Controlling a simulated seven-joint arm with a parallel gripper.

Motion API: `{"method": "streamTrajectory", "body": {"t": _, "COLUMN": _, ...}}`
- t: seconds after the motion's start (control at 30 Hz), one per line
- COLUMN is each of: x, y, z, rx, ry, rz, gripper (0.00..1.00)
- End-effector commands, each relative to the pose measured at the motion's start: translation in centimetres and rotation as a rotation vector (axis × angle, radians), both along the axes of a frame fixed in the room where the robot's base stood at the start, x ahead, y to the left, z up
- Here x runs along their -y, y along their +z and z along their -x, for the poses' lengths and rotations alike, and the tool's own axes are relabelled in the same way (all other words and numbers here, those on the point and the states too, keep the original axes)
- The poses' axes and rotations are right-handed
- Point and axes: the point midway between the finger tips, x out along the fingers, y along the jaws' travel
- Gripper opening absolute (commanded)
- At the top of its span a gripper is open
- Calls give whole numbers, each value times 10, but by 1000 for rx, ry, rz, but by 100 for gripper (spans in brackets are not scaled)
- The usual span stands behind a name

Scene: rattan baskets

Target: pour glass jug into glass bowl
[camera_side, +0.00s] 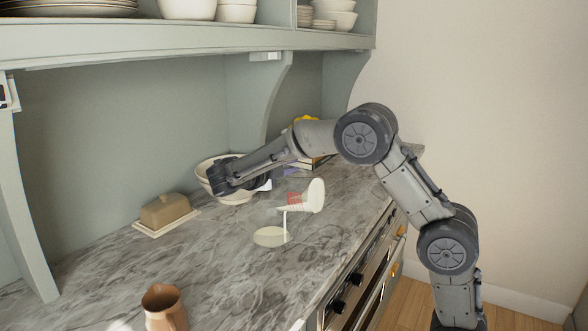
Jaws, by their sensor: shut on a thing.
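A clear glass jug (314,196) is tilted well over above the counter, with cream-coloured liquid in it. A thin pale stream falls from it. The glass bowl (270,237) sits on the marble counter below, its clear wall hard to make out, with a pool of the same liquid in its bottom. The stream comes down at the bowl's right side. My gripper (268,183) is shut on the jug from the left and holds it up. Its fingertips are small and partly hidden here.
A large white bowl (205,172) stands behind my wrist. A butter dish (165,211) is on the left of the counter and a copper-coloured pitcher (163,308) is at the front. Shelves with crockery overhang the back. Bare marble lies left of the glass bowl.

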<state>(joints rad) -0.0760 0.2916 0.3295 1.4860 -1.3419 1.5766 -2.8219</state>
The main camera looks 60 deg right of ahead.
Motion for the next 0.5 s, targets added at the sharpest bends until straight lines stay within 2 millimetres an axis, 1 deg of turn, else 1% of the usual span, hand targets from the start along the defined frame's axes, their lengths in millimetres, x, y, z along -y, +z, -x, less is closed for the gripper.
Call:
{"method": "streamTrajectory", "body": {"t": 0.2, "x": 0, "y": 4, "z": -10, "rx": -64, "ry": 0, "rz": 1, "gripper": 0}}
{"method": "streamTrajectory", "body": {"t": 0.5, "x": 0, "y": 7, "z": -19, "rx": -133, "ry": 0, "rz": 2, "gripper": 0}}
